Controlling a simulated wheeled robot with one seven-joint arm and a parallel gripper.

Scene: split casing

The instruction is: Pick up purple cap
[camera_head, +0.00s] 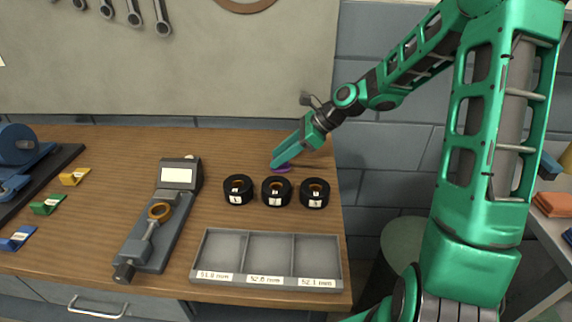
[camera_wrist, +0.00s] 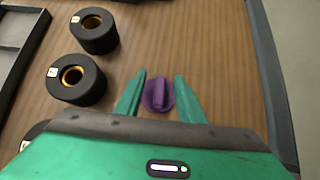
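The purple cap (camera_wrist: 158,95) is a round disc with a raised grip bar, lying on the wooden bench. In the wrist view it sits between the two green fingers of my gripper (camera_wrist: 159,98), with a gap showing on each side, more clearly on the left. My gripper is open around it. In the head view only part of the purple cap (camera_head: 284,169) shows below the fingertips of my gripper (camera_head: 280,160), behind the row of black rings. I cannot tell how high the fingertips are above the bench.
Several black rings with labels stand close by, among them one at the right (camera_head: 315,193) and one in the middle (camera_head: 276,191). A grey three-compartment tray (camera_head: 266,283) and a grey measuring device (camera_head: 160,220) lie in front and left. The bench's right edge is near the cap.

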